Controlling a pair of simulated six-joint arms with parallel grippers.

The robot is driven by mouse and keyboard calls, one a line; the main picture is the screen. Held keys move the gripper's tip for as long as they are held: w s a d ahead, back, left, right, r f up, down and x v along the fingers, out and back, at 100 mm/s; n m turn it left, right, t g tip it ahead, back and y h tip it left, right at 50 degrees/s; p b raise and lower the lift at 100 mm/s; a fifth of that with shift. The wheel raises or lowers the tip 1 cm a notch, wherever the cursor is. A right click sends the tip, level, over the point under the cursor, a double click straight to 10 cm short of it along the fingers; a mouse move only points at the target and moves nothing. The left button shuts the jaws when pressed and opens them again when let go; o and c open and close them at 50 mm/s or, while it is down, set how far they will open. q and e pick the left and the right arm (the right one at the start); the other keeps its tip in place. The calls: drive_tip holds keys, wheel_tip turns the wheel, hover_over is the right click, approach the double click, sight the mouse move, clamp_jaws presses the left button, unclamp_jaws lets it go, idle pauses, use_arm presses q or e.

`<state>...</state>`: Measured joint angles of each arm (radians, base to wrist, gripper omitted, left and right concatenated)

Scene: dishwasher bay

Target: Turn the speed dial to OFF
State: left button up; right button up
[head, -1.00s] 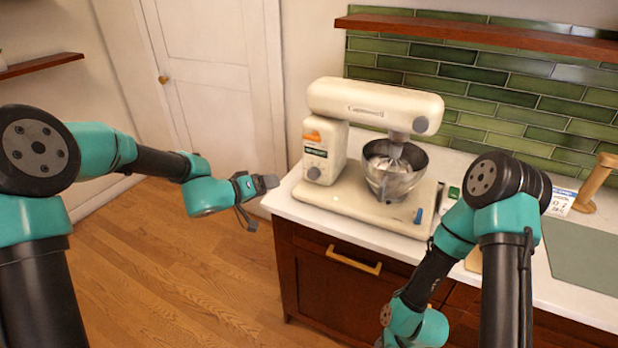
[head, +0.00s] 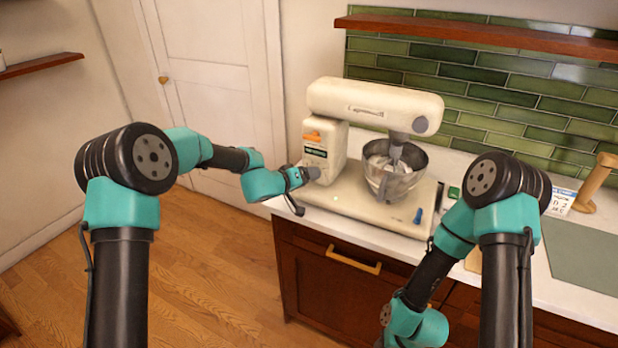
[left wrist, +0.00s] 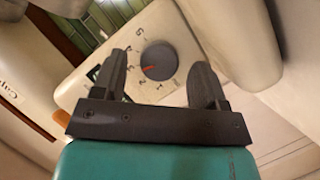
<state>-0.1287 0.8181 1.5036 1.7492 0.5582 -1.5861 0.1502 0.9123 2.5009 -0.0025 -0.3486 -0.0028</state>
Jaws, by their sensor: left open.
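The cream stand mixer (head: 372,103) stands on the white counter. Its speed dial (left wrist: 159,60) is a dark round knob with a red-orange pointer line, seen in the left wrist view with printed numbers around it. The pointer lies toward the left in that view; I cannot read which mark it meets. My left gripper (head: 308,176) is at the mixer's base and hides the dial in the head view. In the left wrist view its open fingers (left wrist: 158,66) stand on either side of the dial, with gaps on both sides. My right gripper is outside the views.
A metal bowl (head: 391,178) sits under the mixer head. A blue lever (head: 418,216) is on the mixer's base. A wooden stand (head: 596,183) and a green mat (head: 598,262) are at the right. The floor left of the counter is clear.

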use_arm(q)
drive_tip(key=shift+w+d+f, duration=0.1)
drive_tip(key=shift+w+d, duration=0.2)
drive_tip(key=shift+d, duration=0.1)
drive_tip(key=c, duration=0.9)
